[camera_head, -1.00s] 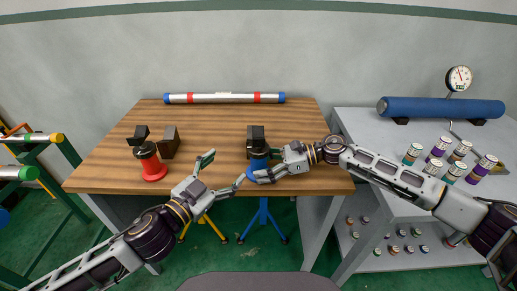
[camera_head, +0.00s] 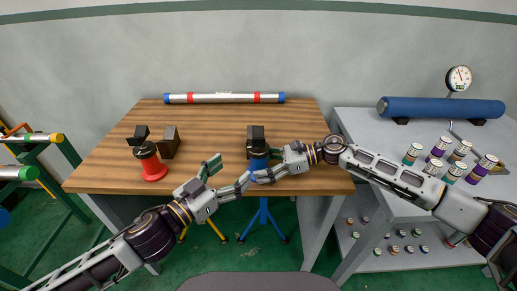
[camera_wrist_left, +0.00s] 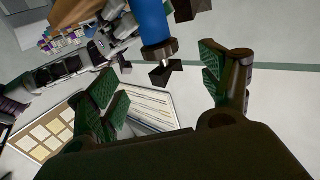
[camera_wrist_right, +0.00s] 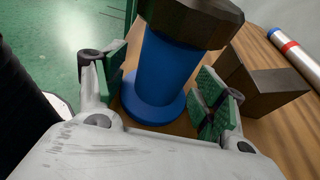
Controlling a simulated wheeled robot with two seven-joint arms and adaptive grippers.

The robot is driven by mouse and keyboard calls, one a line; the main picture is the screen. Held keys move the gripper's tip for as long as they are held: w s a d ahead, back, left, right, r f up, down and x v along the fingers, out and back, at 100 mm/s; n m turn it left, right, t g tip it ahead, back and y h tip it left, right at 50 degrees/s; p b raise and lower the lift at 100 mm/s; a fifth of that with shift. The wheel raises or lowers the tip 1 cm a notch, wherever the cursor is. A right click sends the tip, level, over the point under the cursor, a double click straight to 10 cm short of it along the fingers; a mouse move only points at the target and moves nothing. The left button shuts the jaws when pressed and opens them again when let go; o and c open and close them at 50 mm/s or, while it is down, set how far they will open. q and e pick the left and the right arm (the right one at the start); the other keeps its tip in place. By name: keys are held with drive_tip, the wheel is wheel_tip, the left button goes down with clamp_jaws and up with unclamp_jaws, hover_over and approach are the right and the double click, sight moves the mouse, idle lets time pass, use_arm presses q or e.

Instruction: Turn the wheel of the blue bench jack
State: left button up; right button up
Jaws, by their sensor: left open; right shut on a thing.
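The blue bench jack (camera_head: 258,162) stands near the front edge of the wooden table, with dark blocks on top. My right gripper (camera_head: 266,168) is at it from the right. In the right wrist view its fingers (camera_wrist_right: 163,88) are on either side of the blue post (camera_wrist_right: 160,75), below a dark faceted collar (camera_wrist_right: 190,18) and above a round blue flange. My left gripper (camera_head: 230,174) is open and empty, just left of the jack at the table's edge. In the left wrist view the blue post (camera_wrist_left: 150,22) shows beyond the open fingers (camera_wrist_left: 165,85), apart from them.
A red jack (camera_head: 152,165) stands at the table's left with dark blocks by it. A silver pipe with red bands (camera_head: 225,98) lies at the back. A grey side table (camera_head: 350,125) at right holds a blue cylinder (camera_head: 440,107) and several small cans.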

sight(259, 149)
use_arm(q)
drive_tip(key=shift+w+d, duration=0.15)
drive_tip(key=shift+w, duration=0.05)
drive_tip(key=shift+x, duration=5.75)
drive_tip(key=shift+d, duration=0.1)
drive_tip(key=shift+c, duration=0.5)
drive_tip(key=c, duration=1)
